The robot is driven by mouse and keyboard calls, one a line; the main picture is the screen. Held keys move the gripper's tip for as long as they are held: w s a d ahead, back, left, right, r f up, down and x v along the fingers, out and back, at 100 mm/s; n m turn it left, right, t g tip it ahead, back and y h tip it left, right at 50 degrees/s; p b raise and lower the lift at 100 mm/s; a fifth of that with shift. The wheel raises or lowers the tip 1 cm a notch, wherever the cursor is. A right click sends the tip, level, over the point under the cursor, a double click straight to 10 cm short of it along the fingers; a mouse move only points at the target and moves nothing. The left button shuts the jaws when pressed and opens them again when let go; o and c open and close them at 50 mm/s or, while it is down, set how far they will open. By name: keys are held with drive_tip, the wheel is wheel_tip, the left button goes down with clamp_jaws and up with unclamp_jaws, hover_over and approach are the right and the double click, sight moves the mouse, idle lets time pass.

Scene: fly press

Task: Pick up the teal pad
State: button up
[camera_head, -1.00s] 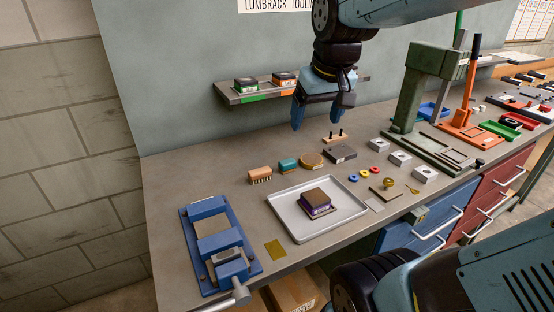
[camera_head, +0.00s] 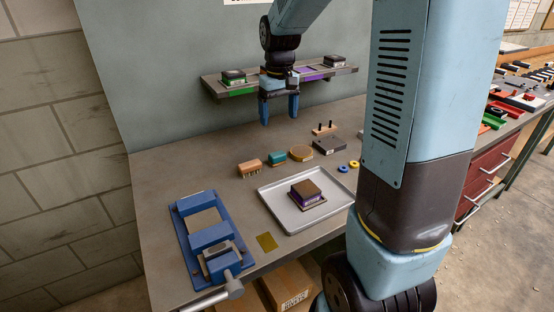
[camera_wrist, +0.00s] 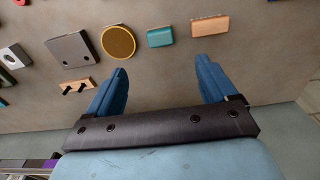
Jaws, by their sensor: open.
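The teal pad (camera_head: 277,159) is a small block lying on the bench top between a tan brush and a round yellow-brown disc. In the wrist view the teal pad (camera_wrist: 160,37) lies beyond my fingertips, between the two fingers' lines. My gripper (camera_head: 279,120) is open and empty, pointing down above the back of the bench, behind the pad and apart from it. Its two blue fingers show in the wrist view (camera_wrist: 163,75).
The brush (camera_head: 250,169) and the disc (camera_head: 301,153) sit close on either side of the pad. A grey tray (camera_head: 277,215) with a brown-topped block lies in front. A blue vise (camera_head: 207,238) stands at left. A shelf (camera_head: 214,88) with blocks is behind my gripper.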

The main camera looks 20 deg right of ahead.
sight(277, 153)
drive_tip(key=f, duration=1)
drive_tip(key=w+f, duration=0.1)
drive_tip(key=f, duration=0.4)
drive_tip(key=shift+f, duration=0.15)
drive_tip(key=c, duration=1.1)
drive_tip(key=shift+w+r, duration=0.1)
drive_tip(key=shift+r, duration=0.45)
drive_tip(key=r, duration=0.2)
drive_tip(key=shift+s+r, duration=0.2)
drive_tip(key=shift+r, duration=0.1)
drive_tip(key=s+r, duration=0.3)
drive_tip(key=s, duration=0.1)
drive_tip(key=s+r, duration=0.3)
drive_tip(key=s, duration=0.2)
drive_tip(key=s+r, duration=0.3)
drive_tip(key=s, duration=0.1)
drive_tip(key=shift+s+r, duration=0.15)
drive_tip(key=shift+s, duration=0.2)
